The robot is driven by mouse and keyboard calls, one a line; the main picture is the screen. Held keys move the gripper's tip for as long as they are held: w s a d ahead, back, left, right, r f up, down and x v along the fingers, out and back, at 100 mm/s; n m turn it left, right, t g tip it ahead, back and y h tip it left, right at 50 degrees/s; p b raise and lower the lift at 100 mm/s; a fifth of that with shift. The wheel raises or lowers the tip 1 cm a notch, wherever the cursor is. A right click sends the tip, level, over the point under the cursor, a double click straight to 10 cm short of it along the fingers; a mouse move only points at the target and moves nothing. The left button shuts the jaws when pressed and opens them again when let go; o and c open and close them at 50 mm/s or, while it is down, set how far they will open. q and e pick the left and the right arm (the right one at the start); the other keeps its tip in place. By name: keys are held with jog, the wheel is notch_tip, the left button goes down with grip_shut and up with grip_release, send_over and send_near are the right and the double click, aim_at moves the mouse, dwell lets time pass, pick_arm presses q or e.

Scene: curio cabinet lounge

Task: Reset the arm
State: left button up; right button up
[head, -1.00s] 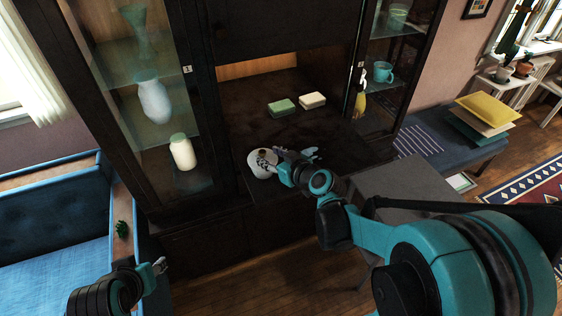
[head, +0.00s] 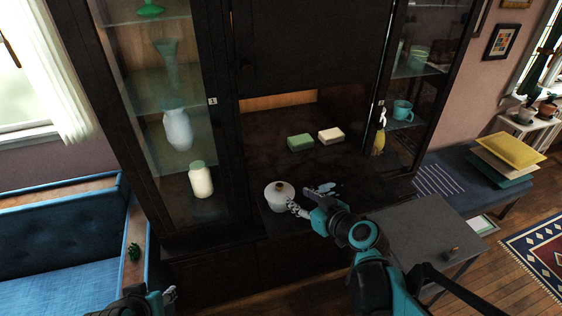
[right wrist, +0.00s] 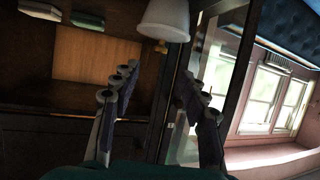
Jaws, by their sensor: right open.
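A white lidded pot (head: 279,199) stands upright near the front edge of the dark cabinet counter (head: 262,165). My right gripper (head: 309,198) is open just right of the pot, with nothing between its fingers. In the right wrist view the open fingers (right wrist: 158,82) point toward the pot (right wrist: 166,20), which shows beyond their tips at the top, apart from them. My left gripper (head: 169,294) shows only in part at the bottom left of the head view, and its finger opening is unclear.
Green (head: 300,142) and white (head: 331,135) boxes lie farther back on the counter. Glass cabinets (head: 181,100) flank it. A grey table (head: 425,232) with a small dark object (head: 451,253) stands at right. A blue sofa (head: 62,250) is at left.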

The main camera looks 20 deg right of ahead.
jog(key=s+a+f+m+g+h+b, duration=0.2)
jog(key=s+f+g+b, duration=0.4)
jog(key=s+f, duration=0.6)
jog(key=s+m+h+b, duration=0.1)
jog(key=s+b, duration=0.1)
jog(key=s, duration=0.1)
jog(key=shift+a+f+h, duration=0.35)
jog(key=shift+a+h, duration=0.05)
